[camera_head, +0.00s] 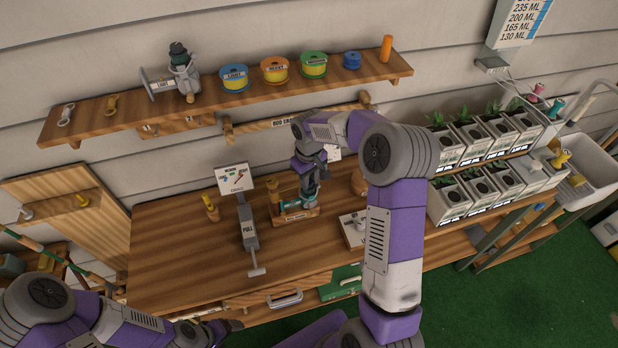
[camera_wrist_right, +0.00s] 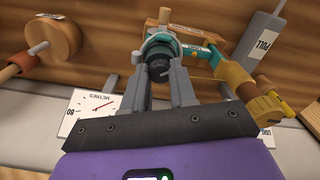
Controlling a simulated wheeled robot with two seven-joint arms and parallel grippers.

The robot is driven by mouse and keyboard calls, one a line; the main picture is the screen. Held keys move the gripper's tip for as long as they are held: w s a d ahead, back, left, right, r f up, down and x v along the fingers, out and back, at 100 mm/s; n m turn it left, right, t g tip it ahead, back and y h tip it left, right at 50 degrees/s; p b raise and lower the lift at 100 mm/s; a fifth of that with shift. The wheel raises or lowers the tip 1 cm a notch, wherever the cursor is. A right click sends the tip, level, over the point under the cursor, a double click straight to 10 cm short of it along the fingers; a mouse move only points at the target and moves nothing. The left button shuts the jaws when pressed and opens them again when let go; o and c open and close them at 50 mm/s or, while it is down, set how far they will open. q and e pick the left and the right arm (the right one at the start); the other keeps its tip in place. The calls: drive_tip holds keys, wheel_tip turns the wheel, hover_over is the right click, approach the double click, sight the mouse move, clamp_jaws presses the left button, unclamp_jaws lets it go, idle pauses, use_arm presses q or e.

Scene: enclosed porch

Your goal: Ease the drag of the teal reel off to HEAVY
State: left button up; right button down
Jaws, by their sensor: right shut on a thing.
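The teal reel (camera_head: 283,205) is mounted on a small wooden stand (camera_head: 297,215) on the workbench. In the right wrist view the reel (camera_wrist_right: 190,50) shows teal behind a dark round knob (camera_wrist_right: 157,66). My right gripper (camera_head: 309,194) reaches down to the reel from above. In the right wrist view its two fingers (camera_wrist_right: 163,75) are shut on the dark knob, one on each side.
A grey PULL gauge (camera_head: 248,230) lies left of the reel. A METRES dial (camera_wrist_right: 95,112) and a wooden spool (camera_wrist_right: 52,40) are near my right gripper. A shelf (camera_head: 120,118) with several line spools runs above. Planters (camera_head: 468,140) stand at right. The bench's front left is clear.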

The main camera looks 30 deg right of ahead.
idle(0.5)
drive_tip(key=c, duration=0.9)
unclamp_jaws()
drive_tip(key=shift+r, duration=0.15)
wheel_tip(320, 180, up, 7)
drive_tip(key=shift+r, duration=0.2)
